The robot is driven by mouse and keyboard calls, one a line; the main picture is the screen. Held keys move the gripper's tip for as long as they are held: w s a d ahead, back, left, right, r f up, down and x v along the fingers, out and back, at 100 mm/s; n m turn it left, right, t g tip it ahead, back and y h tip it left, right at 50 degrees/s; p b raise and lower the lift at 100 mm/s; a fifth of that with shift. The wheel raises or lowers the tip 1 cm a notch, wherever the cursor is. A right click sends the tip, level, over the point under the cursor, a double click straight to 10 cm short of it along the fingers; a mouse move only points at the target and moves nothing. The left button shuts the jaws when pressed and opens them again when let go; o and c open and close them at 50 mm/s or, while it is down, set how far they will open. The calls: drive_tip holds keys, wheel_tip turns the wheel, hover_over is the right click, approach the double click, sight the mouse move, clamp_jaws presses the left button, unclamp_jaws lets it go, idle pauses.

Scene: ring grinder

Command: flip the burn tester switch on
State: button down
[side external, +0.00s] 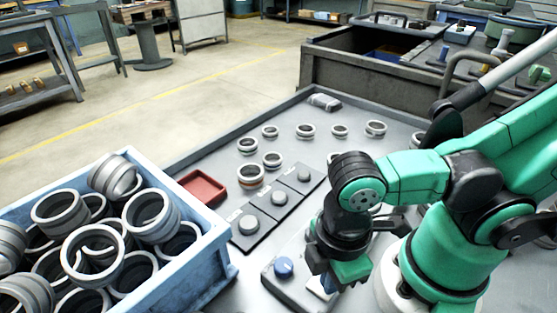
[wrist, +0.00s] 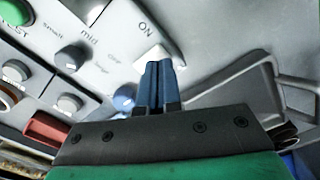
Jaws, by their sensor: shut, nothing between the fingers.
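The burn tester shows in the wrist view as a light grey panel with an "ON" label. A white switch (wrist: 150,55) sits just below that label. My gripper (wrist: 156,66) is shut and empty, its two blue fingers pressed together. Their tips overlap the lower part of the switch in the wrist view; I cannot tell whether they touch it. A blue knob (wrist: 124,98) lies left of the fingers. In the side view my gripper (side external: 325,288) points down over a grey box with a blue knob (side external: 283,267); my wrist largely hides the switch there.
A dark panel with grey knobs (side external: 250,224) lies beyond the box, near a red tray (side external: 203,187) and several loose rings (side external: 305,131). A blue crate (side external: 215,262) full of rings stands at the left. A green button (wrist: 14,12) shows in the wrist view.

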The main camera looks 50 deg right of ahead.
drive_tip(key=shift+s+f, duration=0.1)
drive_tip(key=shift+f, duration=0.6)
drive_tip(key=shift+d, duration=0.1)
drive_tip(key=shift+r, duration=3.55)
drive_tip(key=w+d+r+m+t, duration=0.1)
drive_tip(key=w+d+m+t, duration=0.2)
drive_tip(key=w+d+m, duration=0.2)
drive_tip(key=w+d+r+m+t, duration=0.1)
drive_tip(key=w+d+m+t, duration=0.3)
drive_tip(key=w+m, duration=0.3)
drive_tip(key=w+d, duration=0.1)
drive_tip(key=w, duration=0.2)
drive_tip(key=shift+d+r, duration=0.25)
